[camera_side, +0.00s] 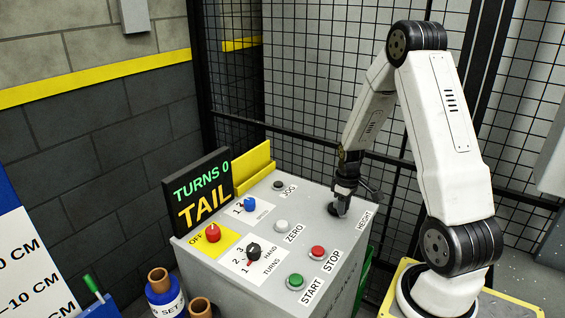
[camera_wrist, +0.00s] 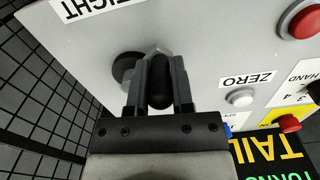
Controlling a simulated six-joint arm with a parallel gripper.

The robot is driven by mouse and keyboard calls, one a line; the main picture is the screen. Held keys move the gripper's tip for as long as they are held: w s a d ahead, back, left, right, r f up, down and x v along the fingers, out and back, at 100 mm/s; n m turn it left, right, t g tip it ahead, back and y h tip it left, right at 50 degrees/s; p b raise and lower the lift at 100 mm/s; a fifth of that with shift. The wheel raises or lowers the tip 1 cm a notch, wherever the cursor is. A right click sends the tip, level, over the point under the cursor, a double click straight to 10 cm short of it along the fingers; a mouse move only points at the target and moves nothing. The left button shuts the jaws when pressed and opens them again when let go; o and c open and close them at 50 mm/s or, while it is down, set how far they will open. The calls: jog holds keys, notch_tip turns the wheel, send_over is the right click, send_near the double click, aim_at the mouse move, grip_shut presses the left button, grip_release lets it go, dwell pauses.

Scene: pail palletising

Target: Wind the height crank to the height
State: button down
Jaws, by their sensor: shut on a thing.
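The height crank (camera_side: 335,209) is at the right part of the grey console's top, beside the HEIGHT label (camera_side: 364,219). In the wrist view its dark round hub (camera_wrist: 123,68) shows left of the fingers, and its black handle (camera_wrist: 160,95) stands between them. My gripper (camera_side: 343,188) points down over the crank. In the wrist view my gripper (camera_wrist: 160,75) is shut on the crank handle, one finger on each side. The display (camera_side: 199,190) reads TURNS 0 and TAIL. The crank arm is mostly hidden by the fingers.
A mesh fence (camera_side: 300,90) stands behind.

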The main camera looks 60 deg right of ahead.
jog(key=shift+d, duration=0.1)
jog(key=shift+c, duration=2.4)
grip_release()
jog(key=shift+r, duration=0.15)
jog(key=shift+r, duration=3.75)
